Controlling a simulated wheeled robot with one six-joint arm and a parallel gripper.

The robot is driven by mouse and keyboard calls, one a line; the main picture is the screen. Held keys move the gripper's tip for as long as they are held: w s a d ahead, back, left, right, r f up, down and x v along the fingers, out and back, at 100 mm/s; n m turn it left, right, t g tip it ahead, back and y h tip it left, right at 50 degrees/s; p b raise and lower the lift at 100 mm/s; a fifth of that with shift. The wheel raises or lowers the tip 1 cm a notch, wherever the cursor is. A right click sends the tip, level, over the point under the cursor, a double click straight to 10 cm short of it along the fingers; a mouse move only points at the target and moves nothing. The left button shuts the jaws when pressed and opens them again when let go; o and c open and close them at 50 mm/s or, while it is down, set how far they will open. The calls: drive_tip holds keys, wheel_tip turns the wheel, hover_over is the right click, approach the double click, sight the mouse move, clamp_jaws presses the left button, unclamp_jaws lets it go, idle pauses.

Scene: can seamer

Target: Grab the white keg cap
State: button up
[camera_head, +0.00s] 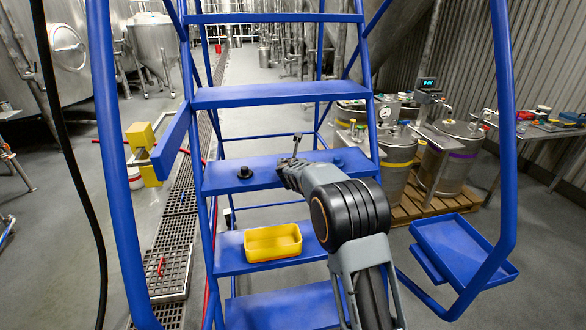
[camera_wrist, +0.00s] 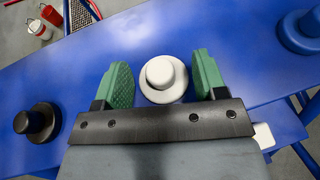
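The white keg cap (camera_wrist: 162,78) is a round disc with a raised knob, upright on a blue step (camera_wrist: 225,48) in the wrist view. My gripper (camera_wrist: 163,77) is open, with one green finger on each side of the cap. A gap shows between the cap and each finger; how high the fingers are above the step is hard to tell. In the head view my gripper (camera_head: 291,170) is over the blue step (camera_head: 225,178), and the white cap is hidden behind my arm.
A black cap (camera_wrist: 38,122) stands left of my gripper on the same step, also in the head view (camera_head: 244,172). A blue cap (camera_wrist: 302,32) is at the right. A yellow bin (camera_head: 273,243) sits on the step below. Blue ladder rails flank my arm.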

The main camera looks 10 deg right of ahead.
drive_tip(key=c, duration=0.5)
drive_tip(key=shift+r, duration=0.1)
drive_tip(key=shift+c, duration=0.2)
